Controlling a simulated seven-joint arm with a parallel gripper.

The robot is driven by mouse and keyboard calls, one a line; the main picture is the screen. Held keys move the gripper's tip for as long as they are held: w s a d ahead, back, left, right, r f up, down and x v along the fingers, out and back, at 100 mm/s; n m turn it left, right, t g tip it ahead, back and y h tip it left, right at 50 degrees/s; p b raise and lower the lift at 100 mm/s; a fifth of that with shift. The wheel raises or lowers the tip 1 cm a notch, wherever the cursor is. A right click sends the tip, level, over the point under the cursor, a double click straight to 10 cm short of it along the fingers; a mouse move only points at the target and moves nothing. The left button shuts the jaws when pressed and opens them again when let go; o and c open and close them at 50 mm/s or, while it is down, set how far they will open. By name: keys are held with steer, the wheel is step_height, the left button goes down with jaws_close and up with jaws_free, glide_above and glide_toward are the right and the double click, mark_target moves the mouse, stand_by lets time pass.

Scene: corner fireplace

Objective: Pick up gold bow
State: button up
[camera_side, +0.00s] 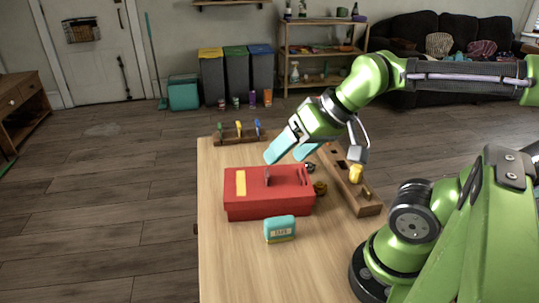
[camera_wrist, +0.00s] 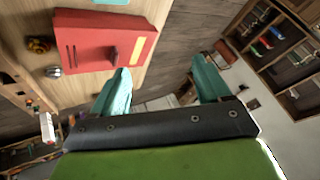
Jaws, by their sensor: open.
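The gold bow (camera_side: 320,187) is small and dark gold. It lies on the table just right of the red toolbox, and shows in the wrist view (camera_wrist: 39,44) at upper left. My gripper (camera_side: 288,153) has two teal fingers spread apart with nothing between them. It is above the table, over the far side of the toolbox, up and left of the bow. In the wrist view the fingers (camera_wrist: 160,68) are apart, and the bow lies well left of them.
The red toolbox (camera_side: 285,205) is close beside the bow. A silver item (camera_wrist: 54,71) is also near it. A wooden block (camera_side: 368,207) with a yellow piece (camera_side: 356,173) stands right. A tool rack (camera_side: 229,140) is at the back.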

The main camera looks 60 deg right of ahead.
steer(key=shift+d, duration=0.1)
steer(key=m+g+h, duration=0.1)
steer(key=m+g, duration=0.5)
steer(key=m, duration=2.2)
glide_above(321, 184)
steer(key=s+d, duration=0.1)
steer(key=s, duration=0.1)
step_height(321, 184, down, 8)
steer(key=f, duration=0.5)
steer(key=w+f, duration=0.1)
steer(key=f, duration=0.4)
steer(key=w+f, duration=0.1)
steer(key=f, duration=0.5)
steer(key=shift+a, duration=0.4)
steer(key=shift+t, duration=0.3)
steer(key=shift+c, duration=0.4)
